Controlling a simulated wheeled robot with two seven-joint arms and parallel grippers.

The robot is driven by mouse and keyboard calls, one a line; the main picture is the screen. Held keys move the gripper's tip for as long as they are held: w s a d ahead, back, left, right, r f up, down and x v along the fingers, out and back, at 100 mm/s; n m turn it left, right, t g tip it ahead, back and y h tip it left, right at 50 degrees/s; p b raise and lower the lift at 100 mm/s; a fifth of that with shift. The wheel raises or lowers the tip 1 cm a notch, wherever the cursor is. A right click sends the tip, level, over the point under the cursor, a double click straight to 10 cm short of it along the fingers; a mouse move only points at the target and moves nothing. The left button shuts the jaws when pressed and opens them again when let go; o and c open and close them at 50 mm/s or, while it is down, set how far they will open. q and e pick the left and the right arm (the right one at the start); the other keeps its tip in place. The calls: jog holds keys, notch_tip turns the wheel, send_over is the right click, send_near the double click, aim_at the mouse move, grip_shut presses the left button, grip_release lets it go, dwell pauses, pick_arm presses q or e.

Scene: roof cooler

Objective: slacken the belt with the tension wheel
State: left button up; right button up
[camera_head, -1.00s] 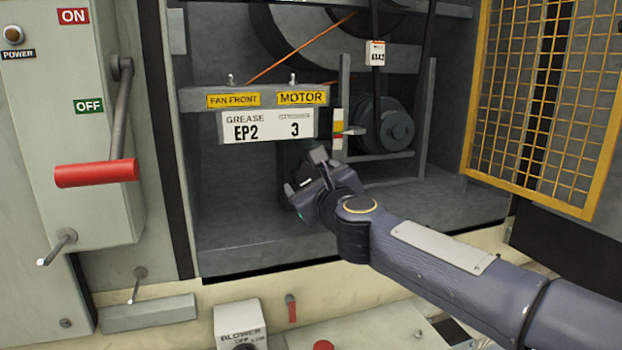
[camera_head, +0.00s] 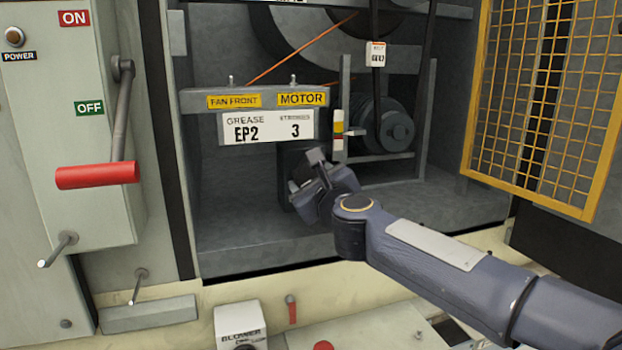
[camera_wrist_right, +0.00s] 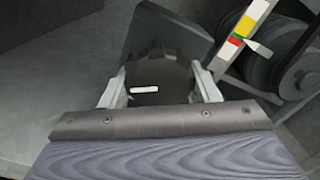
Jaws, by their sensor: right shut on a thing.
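The tension wheel (camera_wrist_right: 165,75) is a dark round knob with a white mark on its face. It sits between the two pale fingers of my right gripper (camera_wrist_right: 160,90), which is shut on it. In the head view my right gripper (camera_head: 308,172) is below the label bar and hides most of the wheel. The dark belt (camera_head: 376,85) runs up from the motor pulley (camera_head: 394,130) and carries a white tag. A coloured gauge strip (camera_head: 338,128) with a pale pointer (camera_head: 356,132) stands left of the motor; the strip also shows in the wrist view (camera_wrist_right: 240,35). My left gripper is out of view.
The grease label bar (camera_head: 250,100) hangs just above my gripper. A yellow mesh guard door (camera_head: 545,100) stands open at the right. A switch box with a red lever (camera_head: 97,175) is at the left. The cabinet floor (camera_head: 240,235) is bare.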

jog(key=n+p, duration=0.1)
jog(key=n, duration=0.2)
jog(key=shift+r+p, duration=0.15)
jog(key=shift+p, duration=0.2)
jog(key=n+p, duration=0.2)
jog(key=n, duration=0.1)
jog(key=shift+d+n, duration=0.1)
jog(key=shift+n, duration=0.3)
jog(key=n+p, duration=0.3)
jog(key=n, duration=0.3)
jog(key=shift+r, duration=0.1)
jog(key=n+p, duration=0.3)
jog(key=n, duration=0.3)
jog(key=shift+n+p, duration=0.3)
jog(key=n+p, duration=0.1)
jog(key=n, duration=0.2)
jog(key=shift+p, duration=0.3)
jog(key=shift+n+p, duration=0.5)
jog(key=shift+n, duration=1.2)
